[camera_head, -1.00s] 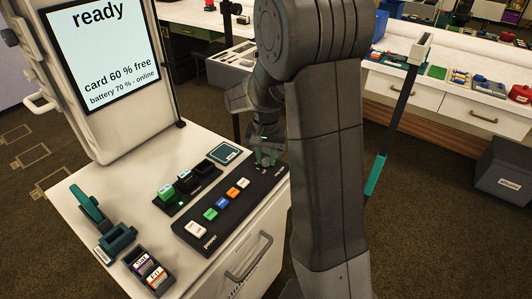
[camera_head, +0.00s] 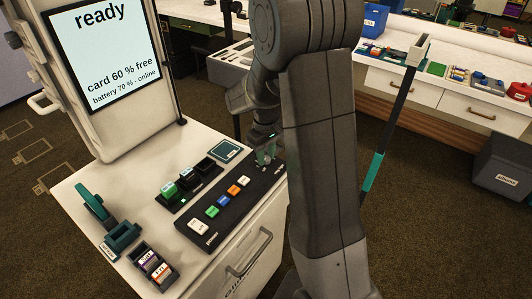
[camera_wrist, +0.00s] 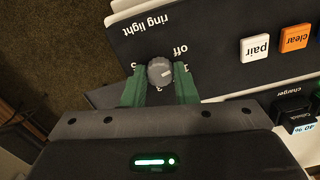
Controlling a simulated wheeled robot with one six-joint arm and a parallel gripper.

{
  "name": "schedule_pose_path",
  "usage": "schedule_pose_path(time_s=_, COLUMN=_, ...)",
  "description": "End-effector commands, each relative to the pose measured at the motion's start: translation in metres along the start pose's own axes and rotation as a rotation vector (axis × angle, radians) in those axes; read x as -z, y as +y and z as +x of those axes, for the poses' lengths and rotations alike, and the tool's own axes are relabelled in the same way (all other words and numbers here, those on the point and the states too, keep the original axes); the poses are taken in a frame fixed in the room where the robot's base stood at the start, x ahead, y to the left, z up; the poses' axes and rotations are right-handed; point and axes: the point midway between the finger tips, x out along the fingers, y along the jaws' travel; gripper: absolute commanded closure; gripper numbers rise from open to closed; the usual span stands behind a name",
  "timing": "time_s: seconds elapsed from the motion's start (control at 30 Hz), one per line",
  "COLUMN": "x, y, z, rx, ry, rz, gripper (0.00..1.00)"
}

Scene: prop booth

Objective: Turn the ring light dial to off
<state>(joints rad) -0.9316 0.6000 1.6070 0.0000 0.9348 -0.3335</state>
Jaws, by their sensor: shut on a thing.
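The ring light dial (camera_wrist: 160,73) is a small grey knob with a pale mark, on a black panel lettered "ring light". In the wrist view, "off" is printed to its upper right and numbers stand around it. The pale mark sits on the knob's right part, apart from the word "off". My gripper (camera_wrist: 160,90) has one green finger on each side of the knob and is shut on it. In the head view my gripper (camera_head: 267,157) is at the far right end of the control panel (camera_head: 238,208), and the dial is mostly hidden there.
The panel carries white, orange, blue and green buttons (camera_head: 223,200) beside the dial. A black charger (camera_head: 189,182) lies behind them. A teal holder (camera_head: 122,238) and a box of labelled cards (camera_head: 152,264) stand at the left. The screen (camera_head: 103,50) reads "ready".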

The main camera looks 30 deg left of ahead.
Motion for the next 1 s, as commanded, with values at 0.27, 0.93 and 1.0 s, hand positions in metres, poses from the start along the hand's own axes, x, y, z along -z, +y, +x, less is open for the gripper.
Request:
schedule_pose_path(time_s=0.27, x=0.0003, y=0.0001, z=-0.0009, rx=-0.001, ry=0.001, rz=-0.158, gripper=0.97)
schedule_pose_path(time_s=0.93, x=0.0003, y=0.0002, z=-0.0005, rx=-0.001, ry=0.001, rz=-0.237, gripper=0.97)
schedule_pose_path(time_s=1.0, x=0.0003, y=0.0002, z=-0.0005, rx=-0.001, ry=0.001, rz=-0.237, gripper=0.72)
